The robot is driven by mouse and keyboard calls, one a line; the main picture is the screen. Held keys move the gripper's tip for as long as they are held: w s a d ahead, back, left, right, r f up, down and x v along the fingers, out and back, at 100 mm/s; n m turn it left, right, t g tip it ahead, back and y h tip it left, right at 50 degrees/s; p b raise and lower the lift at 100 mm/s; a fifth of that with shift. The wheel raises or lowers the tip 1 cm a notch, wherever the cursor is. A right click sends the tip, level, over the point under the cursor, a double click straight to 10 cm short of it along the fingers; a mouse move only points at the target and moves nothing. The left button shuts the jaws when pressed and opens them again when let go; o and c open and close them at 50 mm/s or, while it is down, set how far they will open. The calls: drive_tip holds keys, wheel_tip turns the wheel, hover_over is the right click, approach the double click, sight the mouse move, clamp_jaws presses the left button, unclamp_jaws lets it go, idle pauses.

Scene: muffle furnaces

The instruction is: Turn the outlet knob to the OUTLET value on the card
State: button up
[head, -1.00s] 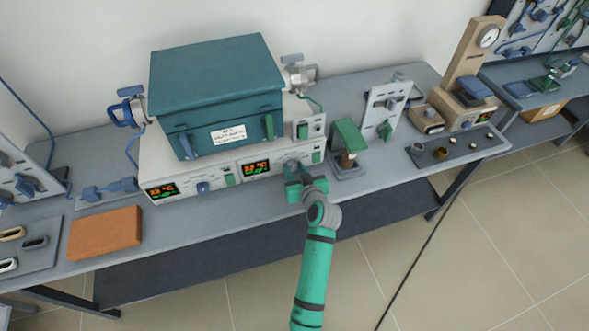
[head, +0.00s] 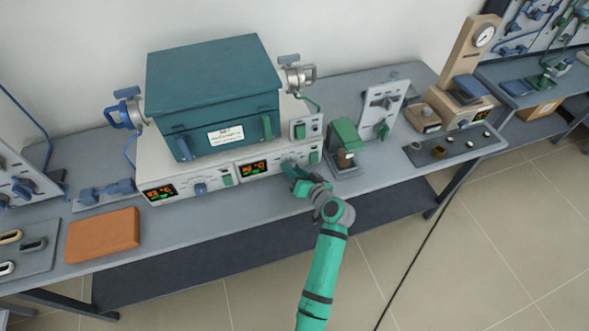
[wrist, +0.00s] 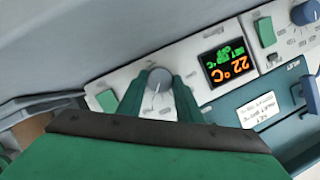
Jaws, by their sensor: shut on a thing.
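A round grey knob (wrist: 157,82) with a light pointer line sits on the white control panel of the teal furnace (head: 212,100). In the wrist view, my gripper (wrist: 158,92) has one green finger on each side of this knob and is shut on it. In the head view, my gripper (head: 291,170) is at the panel's right section and hides most of the knob. A white card (head: 226,135) is on the furnace front; it also shows in the wrist view (wrist: 258,110), upside down, its small text not legible to me.
A lit display (wrist: 228,64) reading about 22 °C is beside the knob, with a green switch (wrist: 265,32) past it. A blue knob (head: 200,188) is on the left panel section. A green-topped device (head: 345,138) stands close right; an orange block (head: 102,235) lies left.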

drive_tip(key=shift+d, duration=0.2)
drive_tip(key=o, duration=1)
drive_tip(key=shift+o, duration=0.2)
drive_tip(key=shift+a, duration=0.15)
drive_tip(key=v, duration=1)
drive_tip(key=shift+s+r, duration=0.1)
drive_tip(key=shift+s, duration=0.2)
drive_tip(key=shift+s, duration=0.1)
